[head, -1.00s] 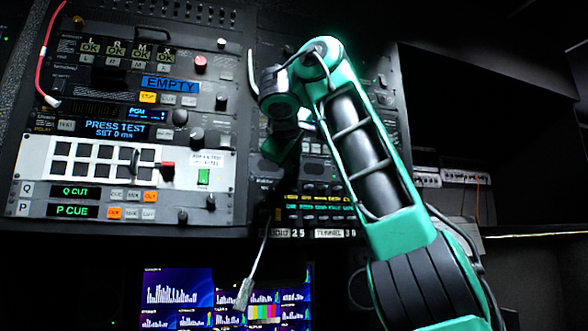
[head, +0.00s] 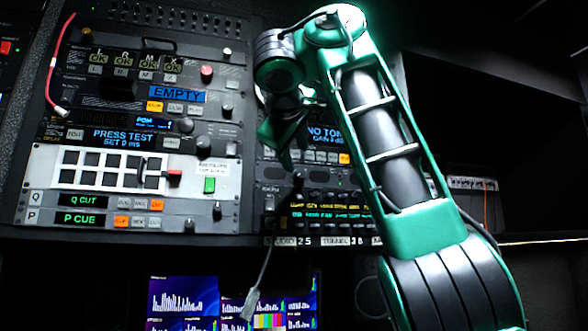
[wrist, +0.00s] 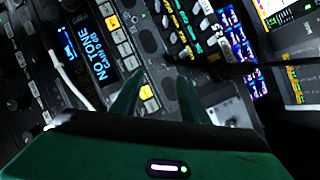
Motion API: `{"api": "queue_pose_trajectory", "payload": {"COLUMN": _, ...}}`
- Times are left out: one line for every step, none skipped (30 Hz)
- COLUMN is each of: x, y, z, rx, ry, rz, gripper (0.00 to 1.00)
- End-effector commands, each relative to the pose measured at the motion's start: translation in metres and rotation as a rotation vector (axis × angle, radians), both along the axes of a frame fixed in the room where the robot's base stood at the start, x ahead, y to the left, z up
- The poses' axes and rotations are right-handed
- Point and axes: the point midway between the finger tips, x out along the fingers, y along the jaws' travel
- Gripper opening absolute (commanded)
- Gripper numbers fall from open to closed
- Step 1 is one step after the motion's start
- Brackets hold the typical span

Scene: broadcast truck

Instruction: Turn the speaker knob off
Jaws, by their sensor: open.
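My gripper (wrist: 160,78) shows in the wrist view as two green fingers, spread apart with nothing between them. They point at a dark control panel (wrist: 120,75) with a "NO TONE" display, lit buttons and small round controls. In the head view my gripper (head: 284,140) hangs in front of the right-hand rack panel, left of the "NO TONE" display (head: 327,136). A dark oval control (wrist: 148,41) lies beyond the fingertips in the wrist view. I cannot read a speaker label, so I cannot tell which control is the speaker knob or how it is turned.
The left rack panel (head: 225,165) carries several knobs and lit buttons. A loose cable with a plug (head: 252,302) hangs below the rack in front of the monitors (head: 184,297). A dark shelf opening lies to the right of my arm.

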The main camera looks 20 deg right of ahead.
Motion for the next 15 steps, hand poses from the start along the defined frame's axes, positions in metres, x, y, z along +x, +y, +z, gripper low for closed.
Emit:
{"api": "queue_pose_trajectory", "payload": {"x": -0.005, "y": 0.003, "z": 0.001, "rx": 0.001, "ry": 0.0, "rz": 0.003, "gripper": 0.41}}
{"api": "queue_pose_trajectory", "payload": {"x": -0.007, "y": 0.004, "z": 0.001, "rx": 0.001, "ry": 0.001, "rz": 0.003, "gripper": 0.41}}
{"api": "queue_pose_trajectory", "payload": {"x": -0.01, "y": 0.005, "z": 0.002, "rx": 0.001, "ry": 0.001, "rz": 0.002, "gripper": 0.41}}
{"api": "queue_pose_trajectory", "payload": {"x": -0.011, "y": 0.005, "z": 0.002, "rx": 0.001, "ry": 0.002, "rz": 0.001, "gripper": 0.41}}
{"api": "queue_pose_trajectory", "payload": {"x": -0.013, "y": 0.006, "z": 0.002, "rx": 0.0, "ry": 0.002, "rz": 0.001, "gripper": 0.41}}
{"api": "queue_pose_trajectory", "payload": {"x": -0.014, "y": 0.007, "z": 0.003, "rx": 0.0, "ry": 0.002, "rz": 0.001, "gripper": 0.41}}
{"api": "queue_pose_trajectory", "payload": {"x": -0.015, "y": 0.007, "z": 0.003, "rx": 0.0, "ry": 0.002, "rz": 0.001, "gripper": 0.41}}
{"api": "queue_pose_trajectory", "payload": {"x": -0.016, "y": 0.007, "z": 0.003, "rx": 0.0, "ry": 0.002, "rz": 0.0, "gripper": 0.41}}
{"api": "queue_pose_trajectory", "payload": {"x": -0.016, "y": 0.007, "z": 0.003, "rx": 0.0, "ry": 0.002, "rz": 0.0, "gripper": 0.41}}
{"api": "queue_pose_trajectory", "payload": {"x": -0.017, "y": 0.007, "z": 0.003, "rx": 0.0, "ry": 0.002, "rz": 0.0, "gripper": 0.41}}
{"api": "queue_pose_trajectory", "payload": {"x": -0.017, "y": 0.007, "z": 0.003, "rx": 0.0, "ry": 0.002, "rz": -0.001, "gripper": 0.41}}
{"api": "queue_pose_trajectory", "payload": {"x": -0.017, "y": 0.007, "z": 0.003, "rx": 0.0, "ry": 0.002, "rz": -0.001, "gripper": 0.41}}
{"api": "queue_pose_trajectory", "payload": {"x": -0.017, "y": 0.007, "z": 0.003, "rx": 0.0, "ry": 0.002, "rz": -0.001, "gripper": 0.41}}
{"api": "queue_pose_trajectory", "payload": {"x": -0.017, "y": 0.007, "z": 0.003, "rx": 0.0, "ry": 0.002, "rz": -0.001, "gripper": 0.41}}
{"api": "queue_pose_trajectory", "payload": {"x": -0.017, "y": 0.007, "z": 0.003, "rx": 0.0, "ry": 0.002, "rz": -0.001, "gripper": 0.41}}
